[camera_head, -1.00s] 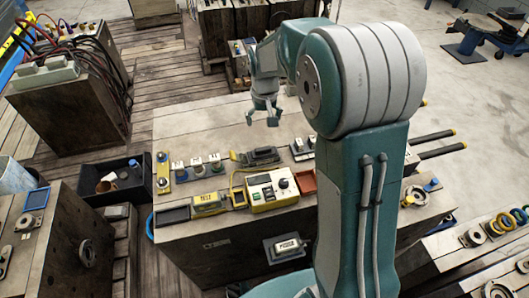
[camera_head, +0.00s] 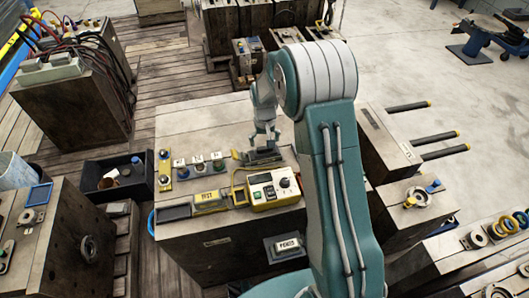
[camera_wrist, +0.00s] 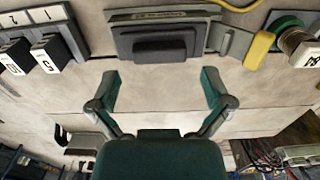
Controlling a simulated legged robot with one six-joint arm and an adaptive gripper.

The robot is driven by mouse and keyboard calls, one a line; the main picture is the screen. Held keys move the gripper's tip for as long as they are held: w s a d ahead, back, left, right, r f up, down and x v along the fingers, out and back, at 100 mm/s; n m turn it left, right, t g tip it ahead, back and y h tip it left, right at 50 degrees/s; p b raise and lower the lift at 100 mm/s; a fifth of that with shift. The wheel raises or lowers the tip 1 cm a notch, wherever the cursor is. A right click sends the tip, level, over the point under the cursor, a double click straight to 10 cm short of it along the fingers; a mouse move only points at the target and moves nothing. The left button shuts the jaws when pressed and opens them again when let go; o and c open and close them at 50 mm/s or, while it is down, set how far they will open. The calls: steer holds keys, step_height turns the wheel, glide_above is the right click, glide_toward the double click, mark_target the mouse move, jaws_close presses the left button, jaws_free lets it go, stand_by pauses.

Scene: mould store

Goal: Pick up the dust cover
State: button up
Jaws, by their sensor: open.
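A dark grey rectangular piece, which looks like the dust cover (camera_head: 262,158), lies on the wooden bench top. In the wrist view the dust cover (camera_wrist: 158,42) has a raised darker block in its middle and sits against a grey housing with a label. A lever with a yellow grip (camera_wrist: 259,50) is beside it on the right. My gripper (camera_head: 264,138) points down over the bench close to the cover and partly hides it. In the wrist view my gripper (camera_wrist: 160,88) has its fingers wide apart with nothing between them, just short of the cover.
A yellow-edged control box (camera_head: 274,188) stands in front of the cover, with a yellow cable (camera_wrist: 238,6) running nearby. A row of labelled knobs (camera_head: 198,163) is to the left. The bench top (camera_head: 205,118) behind is clear.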

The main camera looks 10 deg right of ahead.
mark_target(265, 147)
step_height(265, 147, down, 3)
steer(key=shift+f, duration=0.2)
steer(key=c, duration=1)
steer(key=shift+o, duration=0.2)
steer(key=shift+w+r, duration=0.1)
steer(key=shift+r, duration=0.5)
step_height(265, 147, up, 2)
steer(key=shift+r, duration=0.2)
steer(key=s+a+r, duration=0.1)
steer(key=s+r, duration=0.8)
steer(key=s, duration=0.5)
steer(key=shift+r, duration=0.2)
